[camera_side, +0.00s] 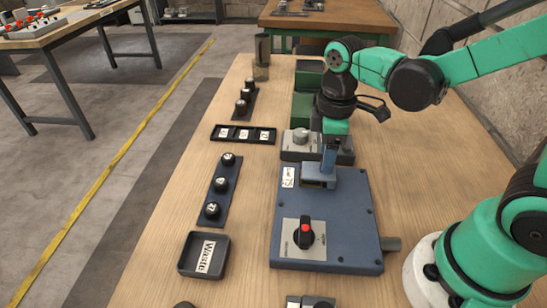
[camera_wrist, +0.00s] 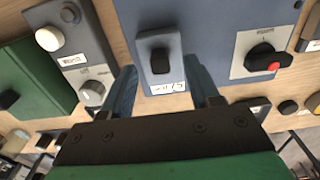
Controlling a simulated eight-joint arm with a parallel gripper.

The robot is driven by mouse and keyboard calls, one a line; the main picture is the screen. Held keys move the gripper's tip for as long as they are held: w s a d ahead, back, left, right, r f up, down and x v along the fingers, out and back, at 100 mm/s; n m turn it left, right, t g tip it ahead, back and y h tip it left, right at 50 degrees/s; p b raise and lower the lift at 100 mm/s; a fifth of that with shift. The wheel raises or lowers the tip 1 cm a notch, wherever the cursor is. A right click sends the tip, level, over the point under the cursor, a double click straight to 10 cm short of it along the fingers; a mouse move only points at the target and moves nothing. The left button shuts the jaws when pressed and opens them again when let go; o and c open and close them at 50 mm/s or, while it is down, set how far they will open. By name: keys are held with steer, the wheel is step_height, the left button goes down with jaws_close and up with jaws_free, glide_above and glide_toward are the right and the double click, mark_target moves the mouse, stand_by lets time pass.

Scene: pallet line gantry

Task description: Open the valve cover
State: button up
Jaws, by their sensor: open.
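A blue-grey cover (camera_side: 318,182) with a white label stands raised near the far edge of the blue panel (camera_side: 345,215). It looks shut. The wrist view shows the cover (camera_wrist: 153,32) with a dark block-shaped handle (camera_wrist: 160,60) on it and the label below. My gripper (camera_side: 328,160) is over the cover, pointing down. In the wrist view my gripper (camera_wrist: 160,68) is open, with one blue finger on each side of the handle. Nothing is held. I cannot tell whether the fingers touch the cover. What lies under the cover is hidden.
A black switch with a red mark (camera_side: 304,233) is at the panel's near end. A grey control box with a knob (camera_side: 301,136) and a green box (camera_side: 305,107) stand beyond the panel. Left are a button strip (camera_side: 220,190), a slotted tray (camera_side: 245,134) and a waste tray (camera_side: 203,255).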

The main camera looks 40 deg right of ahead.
steer(key=shift+f, duration=0.8)
jaws_close()
stand_by(1.0)
